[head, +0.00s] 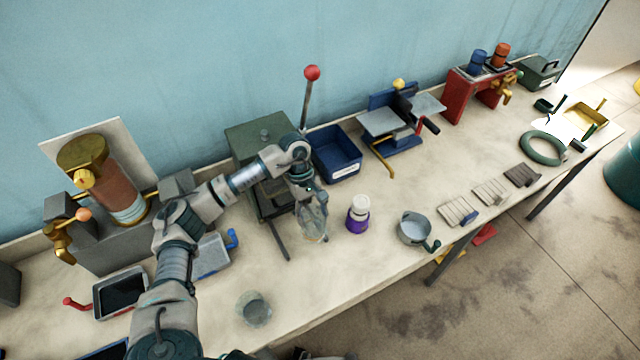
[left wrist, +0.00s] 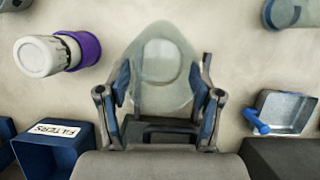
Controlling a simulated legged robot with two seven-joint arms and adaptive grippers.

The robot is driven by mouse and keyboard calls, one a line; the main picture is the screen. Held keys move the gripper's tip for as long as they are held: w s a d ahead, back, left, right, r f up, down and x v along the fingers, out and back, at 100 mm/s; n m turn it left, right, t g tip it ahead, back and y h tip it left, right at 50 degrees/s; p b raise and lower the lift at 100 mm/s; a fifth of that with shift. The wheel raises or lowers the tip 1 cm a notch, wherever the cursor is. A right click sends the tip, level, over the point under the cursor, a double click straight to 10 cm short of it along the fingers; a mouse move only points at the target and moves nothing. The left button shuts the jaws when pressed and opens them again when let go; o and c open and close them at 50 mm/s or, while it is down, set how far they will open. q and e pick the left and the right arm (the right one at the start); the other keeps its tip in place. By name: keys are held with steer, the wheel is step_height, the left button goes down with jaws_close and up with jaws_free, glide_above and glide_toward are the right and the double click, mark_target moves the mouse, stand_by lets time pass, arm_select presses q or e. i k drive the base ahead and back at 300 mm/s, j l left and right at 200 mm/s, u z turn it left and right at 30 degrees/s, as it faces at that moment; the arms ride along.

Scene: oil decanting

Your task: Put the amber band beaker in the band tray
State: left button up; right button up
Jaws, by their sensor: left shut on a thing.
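My left gripper (head: 312,203) is shut on a clear glass beaker (head: 314,226), which it holds around the middle of the workbench, beside the purple-and-white bottle. In the left wrist view the beaker (left wrist: 164,68) sits between the two fingers of the gripper (left wrist: 160,100). The beaker's lower edge has a faint warm tint in the head view, but I cannot make out an amber band. Whether it touches the bench is unclear. A grey tray with a blue handle (head: 212,262) lies left of it, partly behind my arm; I cannot tell which tray is the band tray.
A second glass beaker (head: 254,310) stands near the front edge. The purple-and-white bottle (head: 358,216) and a grey pan (head: 414,230) are to the right. A blue bin (head: 336,158), labelled FILTERS in the wrist view, stands behind. A dark red-handled tray (head: 120,293) lies left.

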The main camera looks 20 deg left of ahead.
mark_target(200, 259)
steer(key=k+z, duration=0.1)
steer(key=z, duration=0.8)
steer(key=k+l+z, duration=0.1)
steer(key=z, duration=0.35)
steer(key=l+z, duration=0.15)
steer(key=z, duration=0.3)
steer(key=k+l+z, duration=0.1)
steer(key=z, duration=0.35)
steer(key=l+z, duration=0.15)
steer(key=z, duration=0.35)
steer(key=l+z, duration=0.6)
steer(key=l, duration=0.2)
steer(key=l+u, duration=0.1)
steer(key=u, duration=0.9)
steer(key=k+u, duration=0.15)
steer(key=u, duration=0.4)
steer(key=l+u, duration=0.1)
steer(key=u, duration=0.4)
steer(key=k+u, duration=0.1)
steer(key=u, duration=0.9)
steer(key=k+j+u, duration=0.1)
steer(key=u, duration=0.4)
steer(key=j+u, duration=0.1)
steer(key=u, duration=0.4)
steer(key=i+l, duration=0.15)
steer(key=i, duration=0.3)
steer(key=i+l, duration=0.1)
steer(key=i, duration=0.35)
